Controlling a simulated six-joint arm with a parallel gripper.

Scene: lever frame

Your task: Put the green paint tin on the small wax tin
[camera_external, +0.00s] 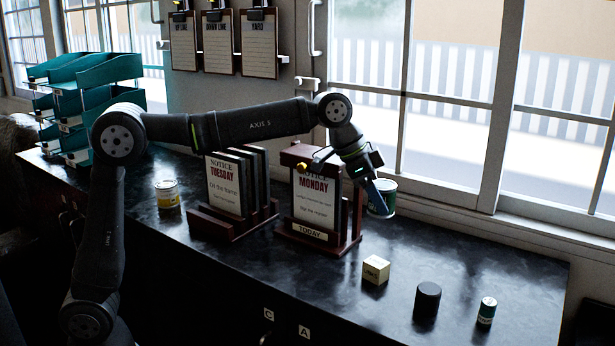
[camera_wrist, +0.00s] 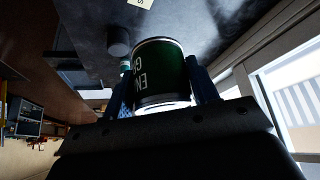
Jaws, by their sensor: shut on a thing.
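The green paint tin (camera_external: 384,198) is in my gripper (camera_external: 377,192), behind the right notice stand in the outside view. In the wrist view, the tin (camera_wrist: 160,72) sits between the two blue fingers of my gripper (camera_wrist: 160,88), which are shut on its sides. Its lettering reads upside down there. I cannot tell whether its base touches the counter. A plain dark cylinder (camera_external: 427,300) and a smaller banded cylinder (camera_external: 487,311) stand upright at the front right. I cannot read which is the small wax tin. The dark cylinder also shows in the wrist view (camera_wrist: 118,40).
A cream block (camera_external: 376,269) stands left of the dark cylinder. Two wooden notice stands, TUESDAY (camera_external: 232,195) and MONDAY (camera_external: 318,205), rise mid-counter. A yellow-labelled tin (camera_external: 168,194) is at left, near teal trays (camera_external: 85,75). The black counter (camera_external: 510,270) is bare at far right.

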